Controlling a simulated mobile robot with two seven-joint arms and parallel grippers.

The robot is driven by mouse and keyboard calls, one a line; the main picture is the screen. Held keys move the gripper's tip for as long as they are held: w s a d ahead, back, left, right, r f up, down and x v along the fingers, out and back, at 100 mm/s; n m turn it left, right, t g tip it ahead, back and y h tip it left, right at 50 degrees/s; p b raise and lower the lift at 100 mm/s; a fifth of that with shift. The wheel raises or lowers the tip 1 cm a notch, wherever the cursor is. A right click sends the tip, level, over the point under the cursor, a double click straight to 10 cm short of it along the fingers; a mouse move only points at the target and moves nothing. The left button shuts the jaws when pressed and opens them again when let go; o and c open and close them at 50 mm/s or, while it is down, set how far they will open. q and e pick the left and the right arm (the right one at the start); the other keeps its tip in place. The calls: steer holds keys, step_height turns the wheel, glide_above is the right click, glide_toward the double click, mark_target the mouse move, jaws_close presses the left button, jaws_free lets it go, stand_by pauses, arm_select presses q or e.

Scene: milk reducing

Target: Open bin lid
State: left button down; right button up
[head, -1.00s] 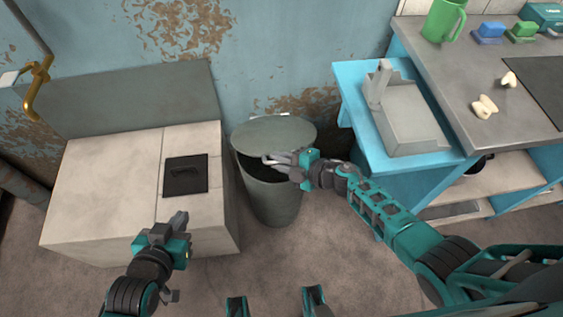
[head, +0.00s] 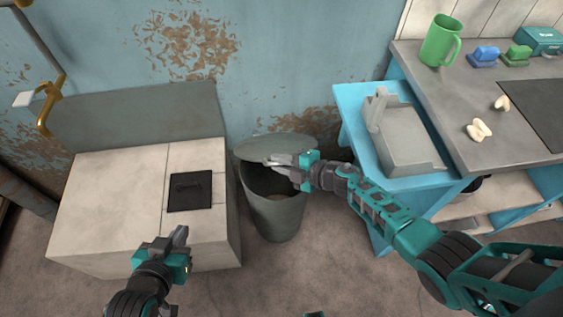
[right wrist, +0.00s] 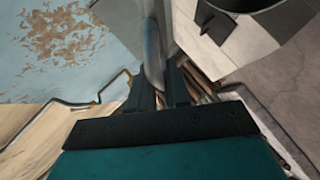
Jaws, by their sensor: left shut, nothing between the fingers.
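The grey-green bin (head: 275,218) stands on the floor between the tiled block and the blue shelf. Its lid (head: 272,146) is tilted up at the back, and the dark inside shows below it. My right gripper (head: 278,160) is at the lid's front edge, shut on its handle. In the right wrist view a grey bar-like part of the lid (right wrist: 152,55) sits between the two dark fingers (right wrist: 158,92). My left gripper (head: 181,235) is shut and empty, in front of the tiled block, apart from the bin.
A tiled block (head: 110,205) with a black square plate (head: 190,192) stands left of the bin. On the right, a blue shelf (head: 352,110) holds a grey box-like device (head: 405,140), beside a grey counter (head: 430,85) with a green mug (head: 440,42). The wall is close behind.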

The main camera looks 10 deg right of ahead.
steer(key=o, duration=0.3)
step_height(320, 180, up, 7)
steer(key=p, duration=0.4)
steer(key=shift+d+f+p, duration=0.1)
steer(key=shift+f+p, duration=0.05)
steer(key=shift+p, duration=0.2)
steer(key=shift+b, duration=0.45)
steer(key=shift+r, duration=6.6)
